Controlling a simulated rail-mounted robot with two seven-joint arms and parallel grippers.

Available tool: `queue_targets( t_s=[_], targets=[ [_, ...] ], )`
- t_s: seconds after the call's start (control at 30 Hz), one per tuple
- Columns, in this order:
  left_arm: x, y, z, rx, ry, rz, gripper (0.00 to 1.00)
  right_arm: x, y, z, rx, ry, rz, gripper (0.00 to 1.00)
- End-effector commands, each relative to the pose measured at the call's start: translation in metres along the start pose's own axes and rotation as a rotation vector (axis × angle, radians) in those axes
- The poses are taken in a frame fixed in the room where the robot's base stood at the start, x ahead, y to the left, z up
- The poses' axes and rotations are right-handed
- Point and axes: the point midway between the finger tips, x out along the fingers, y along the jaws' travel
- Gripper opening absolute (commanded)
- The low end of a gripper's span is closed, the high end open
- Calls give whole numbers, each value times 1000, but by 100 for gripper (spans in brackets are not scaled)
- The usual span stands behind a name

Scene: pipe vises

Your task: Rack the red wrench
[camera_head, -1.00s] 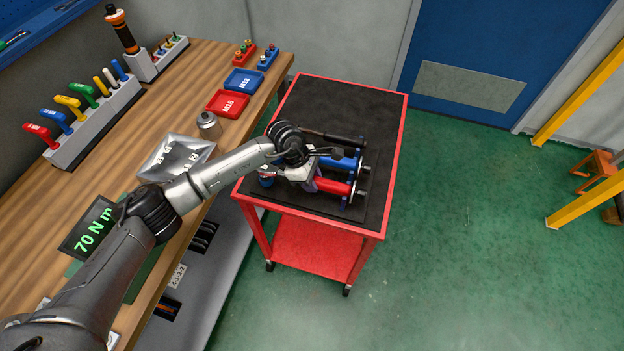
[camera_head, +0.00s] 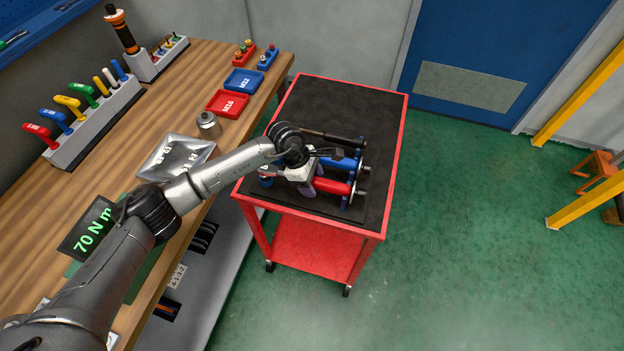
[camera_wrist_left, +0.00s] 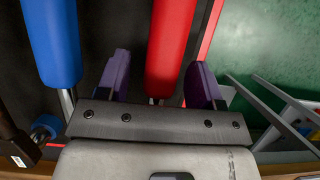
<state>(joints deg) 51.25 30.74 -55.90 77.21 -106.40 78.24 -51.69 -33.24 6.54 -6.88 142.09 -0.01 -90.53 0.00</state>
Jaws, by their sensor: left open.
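The red-handled wrench (camera_head: 334,186) lies on a blue stand (camera_head: 348,196) on the cart, at the front of a row of handled tools. Its red grip (camera_wrist_left: 172,45) is also in the left wrist view. My left gripper (camera_head: 314,179) is open at the left end of the red grip. In the left wrist view its two purple fingers (camera_wrist_left: 160,82) stand on either side of the red grip, with gaps showing. The hidden parts of the wrench lie under my gripper. My right gripper is not in view.
A blue-handled tool (camera_head: 341,164) lies close beside the red one, also in the left wrist view (camera_wrist_left: 52,42). A black-handled tool (camera_head: 340,139) lies behind it. The cart's black mat (camera_head: 335,98) is clear toward the back. A workbench (camera_head: 150,125) with trays stands left.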

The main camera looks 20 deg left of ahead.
Motion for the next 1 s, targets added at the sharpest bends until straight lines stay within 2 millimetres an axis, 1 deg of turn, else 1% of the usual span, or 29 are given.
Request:
queue_targets(
  t_s=[0.07,0.17,0.27,0.5,0.7,0.83,1.0],
  targets=[
    [-1,0,0,0,1,0,61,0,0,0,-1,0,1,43],
    [-8,0,0,0,0,1,61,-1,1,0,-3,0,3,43],
    [-23,1,0,1,-1,3,61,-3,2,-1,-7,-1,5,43],
    [-71,1,0,1,1,4,61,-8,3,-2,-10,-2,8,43],
    [-106,1,0,1,-1,3,61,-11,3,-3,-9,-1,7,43],
    [-123,1,0,1,0,3,61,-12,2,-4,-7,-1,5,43],
    [-135,0,0,0,-1,1,61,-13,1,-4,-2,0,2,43]
  ],
)
